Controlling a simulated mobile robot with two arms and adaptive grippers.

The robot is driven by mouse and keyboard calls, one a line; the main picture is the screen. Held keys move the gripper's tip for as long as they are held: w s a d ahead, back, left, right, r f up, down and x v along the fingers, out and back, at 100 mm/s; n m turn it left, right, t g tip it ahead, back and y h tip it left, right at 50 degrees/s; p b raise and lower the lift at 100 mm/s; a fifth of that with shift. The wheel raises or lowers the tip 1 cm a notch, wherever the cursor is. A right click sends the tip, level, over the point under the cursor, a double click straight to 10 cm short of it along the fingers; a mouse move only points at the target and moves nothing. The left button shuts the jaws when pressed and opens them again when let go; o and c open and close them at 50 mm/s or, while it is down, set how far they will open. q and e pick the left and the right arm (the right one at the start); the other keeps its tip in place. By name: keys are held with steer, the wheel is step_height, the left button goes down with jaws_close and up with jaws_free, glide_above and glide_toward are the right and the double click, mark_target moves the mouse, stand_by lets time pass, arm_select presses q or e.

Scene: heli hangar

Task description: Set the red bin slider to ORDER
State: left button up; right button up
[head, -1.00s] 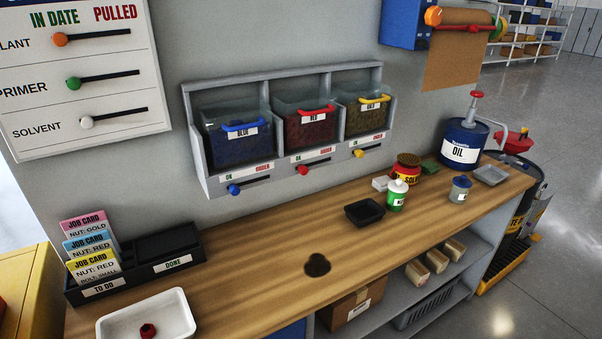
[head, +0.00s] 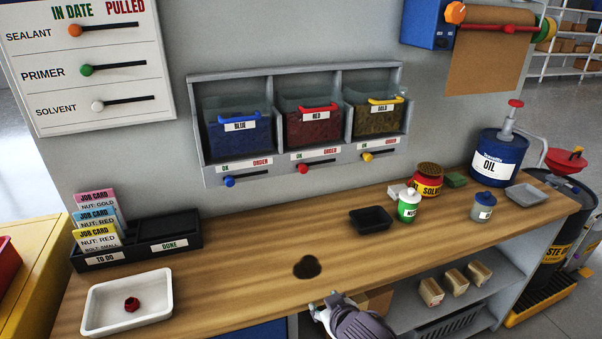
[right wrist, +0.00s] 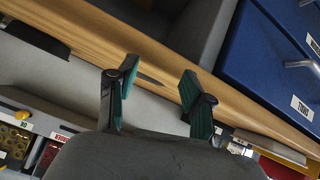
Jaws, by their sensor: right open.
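The red bin (head: 312,128) sits in the middle bay of the grey wall rack, between the blue bin and the gold bin. Its slider (head: 302,168) has a red knob at the left end of a dark slot, on the OK side. The ORDER label (head: 331,153) is above the slot's right part. My right gripper (head: 328,306) is at the bottom of the head view, at the bench's front edge, well below the slider. In the right wrist view its two green-padded fingers (right wrist: 158,85) are apart with nothing between them. My left gripper is not in view.
The blue slider (head: 229,182) and yellow slider (head: 367,156) flank the red one. The wooden bench (head: 240,250) is mostly clear below the rack, with a dark stain. A black tray (head: 371,220) and green-white bottle (head: 408,206) stand right; a white tray (head: 128,302) stands left.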

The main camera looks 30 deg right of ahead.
steer(key=w+d+r+t+h, duration=0.1)
steer(key=w+d+r+t, duration=0.35)
steer(key=w+r, duration=0.35)
steer(key=t, duration=0.3)
glide_toward(305, 170)
steer(key=p+x, duration=0.2)
steer(key=x, duration=0.7)
steer(key=shift+w+p, duration=0.3)
steer(key=shift+p, duration=0.05)
jaws_close()
steer(key=shift+d, duration=0.1)
